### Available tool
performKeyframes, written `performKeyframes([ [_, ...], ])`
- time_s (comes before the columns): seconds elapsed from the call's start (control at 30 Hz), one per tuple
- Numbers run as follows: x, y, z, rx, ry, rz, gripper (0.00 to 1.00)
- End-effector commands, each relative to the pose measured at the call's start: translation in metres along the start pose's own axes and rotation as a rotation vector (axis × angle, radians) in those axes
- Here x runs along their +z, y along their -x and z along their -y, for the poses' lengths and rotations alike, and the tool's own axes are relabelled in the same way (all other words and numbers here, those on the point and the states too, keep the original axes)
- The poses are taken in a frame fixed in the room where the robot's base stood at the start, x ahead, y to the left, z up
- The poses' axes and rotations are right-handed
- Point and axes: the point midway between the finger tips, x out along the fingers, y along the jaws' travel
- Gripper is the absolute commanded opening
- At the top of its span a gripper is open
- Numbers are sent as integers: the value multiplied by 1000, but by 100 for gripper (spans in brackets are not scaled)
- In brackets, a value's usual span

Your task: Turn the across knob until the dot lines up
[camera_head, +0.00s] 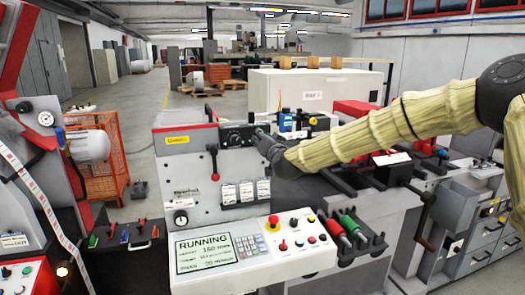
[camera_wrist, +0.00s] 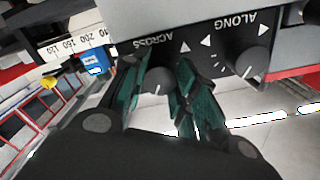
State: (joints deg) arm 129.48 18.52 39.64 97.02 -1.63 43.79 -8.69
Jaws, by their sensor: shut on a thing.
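The across knob (camera_wrist: 157,82) is a dark round knob with a white pointer line, under an upside-down ACROSS label in the wrist view. My gripper (camera_wrist: 163,88) has its green-faced fingers on both sides of this knob and is shut on it. A white triangle mark (camera_wrist: 178,43) shows on the panel beside the label. I cannot make out a dot; the fingers hide part of the knob's surround. In the head view my gripper (camera_head: 262,137) is at the right end of the dark knob panel (camera_head: 236,135), hiding the across knob.
The along knob (camera_wrist: 241,64), with a white line, is close to the right finger. A white scale strip (camera_wrist: 80,45) and blue block (camera_wrist: 95,63) are at left. In the head view, a control panel with a RUNNING screen (camera_head: 218,250) and red button (camera_head: 274,219) stands below.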

Motion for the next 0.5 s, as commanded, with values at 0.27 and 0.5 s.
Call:
performKeyframes([
  [0.27,4,0,-4,1,-244,-2,5],
  [0.5,2,0,-3,1,-400,-2,5],
])
